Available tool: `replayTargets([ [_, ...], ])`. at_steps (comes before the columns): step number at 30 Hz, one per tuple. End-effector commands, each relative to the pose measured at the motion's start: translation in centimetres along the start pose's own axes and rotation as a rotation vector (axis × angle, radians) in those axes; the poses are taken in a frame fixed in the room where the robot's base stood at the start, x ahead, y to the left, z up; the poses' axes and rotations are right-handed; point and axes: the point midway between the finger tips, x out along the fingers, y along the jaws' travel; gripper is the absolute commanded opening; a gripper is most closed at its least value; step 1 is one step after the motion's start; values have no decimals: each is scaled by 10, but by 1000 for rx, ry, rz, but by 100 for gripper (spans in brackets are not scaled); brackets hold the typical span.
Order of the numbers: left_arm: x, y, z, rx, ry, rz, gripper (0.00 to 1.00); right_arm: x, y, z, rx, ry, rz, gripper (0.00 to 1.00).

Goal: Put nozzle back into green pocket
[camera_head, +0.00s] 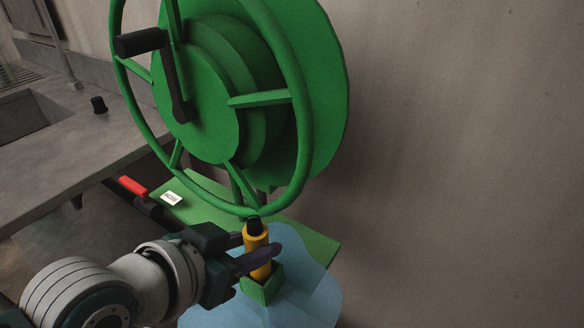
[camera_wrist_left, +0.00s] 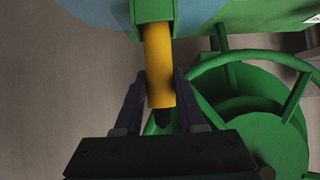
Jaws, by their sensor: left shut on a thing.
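The nozzle (camera_head: 256,244) is yellow with a black tip and stands upright. Its lower end is inside the green pocket (camera_head: 262,290), a small square holder at the front of the green reel stand. My left gripper (camera_head: 262,255) comes in from the left and is shut on the nozzle above the pocket's rim. In the left wrist view the nozzle (camera_wrist_left: 159,70) lies between my two dark fingers (camera_wrist_left: 160,92), and its far end goes into the green pocket (camera_wrist_left: 153,11). How deep it sits is hidden. My right gripper is not in view.
A large green hose reel (camera_head: 215,90) with a black crank handle stands just behind the pocket. A red lever (camera_head: 132,186) and a white label (camera_head: 171,198) are left of it. A grey counter (camera_head: 95,125) with a sink and black knob lies at left.

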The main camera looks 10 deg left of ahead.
Motion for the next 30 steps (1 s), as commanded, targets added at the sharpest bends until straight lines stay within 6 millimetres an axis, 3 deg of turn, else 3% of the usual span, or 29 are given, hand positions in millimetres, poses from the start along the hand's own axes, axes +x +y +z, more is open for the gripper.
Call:
replayTargets([
  [11,2,0,2,0,1,0,0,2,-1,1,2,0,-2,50],
  [12,2,0,2,0,1,0,40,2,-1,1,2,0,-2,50],
  [21,2,0,2,0,0,0,74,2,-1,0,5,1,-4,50],
  [30,-2,0,0,0,-2,0,74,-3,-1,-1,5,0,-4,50],
])
